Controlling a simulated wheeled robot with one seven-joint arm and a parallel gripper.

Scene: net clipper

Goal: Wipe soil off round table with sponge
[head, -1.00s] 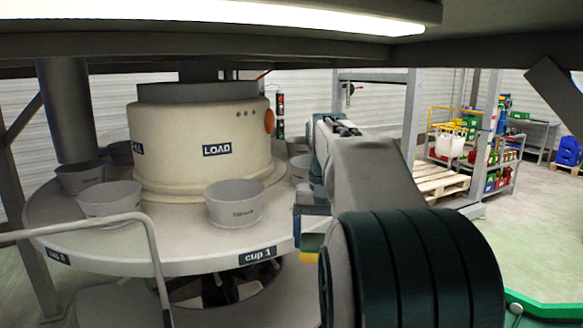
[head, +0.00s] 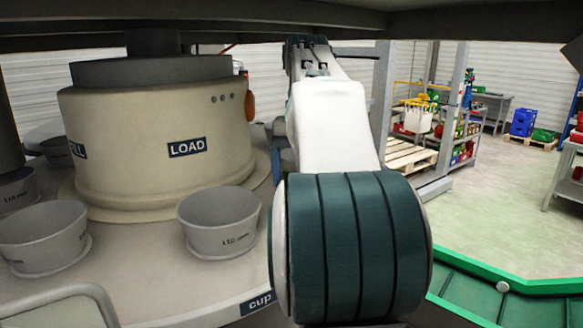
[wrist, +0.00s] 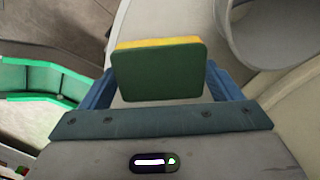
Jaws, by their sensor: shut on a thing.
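The round table (head: 150,270) is a pale disc around a cream central hub marked LOAD (head: 165,150). In the wrist view my gripper (wrist: 160,85) is shut on the sponge (wrist: 158,73), which has a dark green face and a yellow layer. The sponge is over or near the table's rim, close to a cup; I cannot tell whether it touches. In the head view my arm hides the gripper and the sponge. I cannot make out any soil on the visible table surface.
Grey cups stand on the table, one in front of the hub (head: 218,222) and one at left (head: 45,237). A grey rail (head: 70,293) crosses the lower left. A green-edged conveyor (head: 500,290) lies at lower right. A dark beam runs overhead.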

